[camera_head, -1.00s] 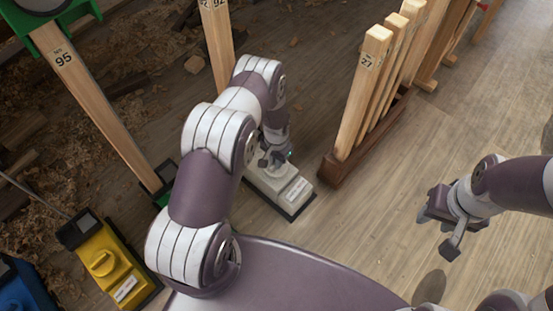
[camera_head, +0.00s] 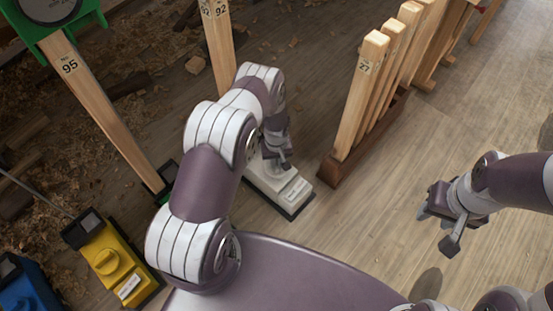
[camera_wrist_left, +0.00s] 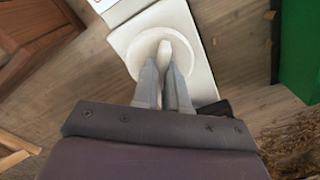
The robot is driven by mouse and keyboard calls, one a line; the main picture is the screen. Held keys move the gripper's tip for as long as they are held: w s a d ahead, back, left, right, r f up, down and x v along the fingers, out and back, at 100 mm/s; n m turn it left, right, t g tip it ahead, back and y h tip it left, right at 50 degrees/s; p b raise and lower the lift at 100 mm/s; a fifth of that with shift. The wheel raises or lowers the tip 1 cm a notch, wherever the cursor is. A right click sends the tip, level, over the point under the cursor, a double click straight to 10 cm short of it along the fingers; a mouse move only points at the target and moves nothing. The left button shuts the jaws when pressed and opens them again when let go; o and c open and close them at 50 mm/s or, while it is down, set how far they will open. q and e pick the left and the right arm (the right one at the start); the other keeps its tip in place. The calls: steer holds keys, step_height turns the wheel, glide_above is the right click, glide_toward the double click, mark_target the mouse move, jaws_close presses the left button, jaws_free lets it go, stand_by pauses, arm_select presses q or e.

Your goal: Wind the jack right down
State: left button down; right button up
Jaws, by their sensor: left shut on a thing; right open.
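A white box-shaped unit (camera_head: 296,193) with a label and dark base edge stands on the floor below my left arm. I take it to be the jack. In the left wrist view its pale top (camera_wrist_left: 198,88) carries a round white knob (camera_wrist_left: 143,48) with a raised grip. My left gripper (camera_head: 274,166) reaches down onto it, and in the left wrist view its fingers (camera_wrist_left: 164,66) are shut on the knob's grip. The gripper hides part of the knob. My right gripper (camera_head: 437,228) is open and empty above the floor at the right.
A rack (camera_head: 332,171) of upright wooden bars stands right of the white unit. A yellow unit (camera_head: 118,272) with a knob and a blue unit (camera_head: 22,290) sit at lower left. The floor (camera_head: 470,110) at right is clear.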

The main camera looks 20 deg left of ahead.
mark_target(277, 162)
arm_select(q)
steer(key=shift+n, duration=0.9)
steer(key=c, duration=1.2)
jaws_free()
steer(key=shift+o, duration=0.2)
step_height(277, 162, up, 13)
steer(key=p, duration=0.6)
steer(key=shift+f+p, duration=0.15)
steer(key=shift+p, duration=0.2)
